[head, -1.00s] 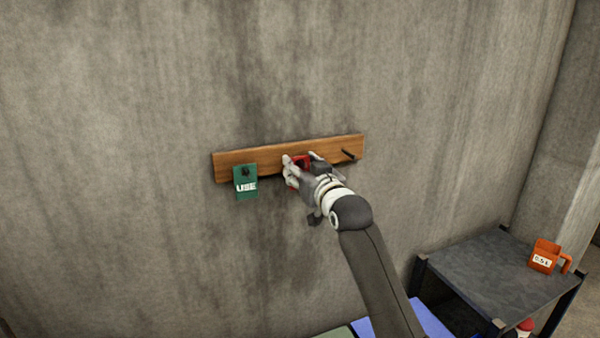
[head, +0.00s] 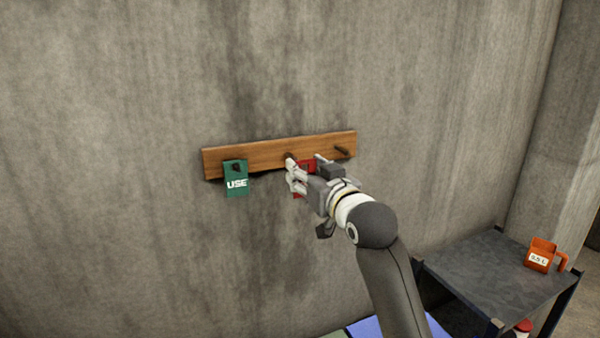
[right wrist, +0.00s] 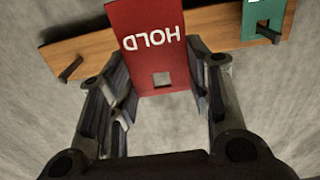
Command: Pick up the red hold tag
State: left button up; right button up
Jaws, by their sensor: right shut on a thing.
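The red hold tag (head: 307,166) is between the fingers of my right gripper (head: 304,170), in front of the wooden peg board (head: 265,154). In the right wrist view the tag (right wrist: 150,40) shows its white HOLD lettering upside down, with a finger at each side edge. Its square hole is clear, with no peg seen through it. The tag hides part of the board (right wrist: 90,52) behind it. In the head view the fingers cover much of the tag. My left gripper is not in view.
A green USE tag (head: 236,178) hangs at the board's left end. A bare peg (head: 342,150) sticks out near its right end. A dark table (head: 490,280) at the lower right carries an orange measuring cup (head: 540,254). The concrete wall is bare around the board.

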pick_arm(q)
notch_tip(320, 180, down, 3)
jog(key=b, duration=0.3)
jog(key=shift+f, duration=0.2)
pick_arm(e)
jog(key=v, duration=1)
jog(key=shift+s+d, duration=0.15)
jog(key=shift+s, duration=0.2)
jog(key=shift+f, duration=0.1)
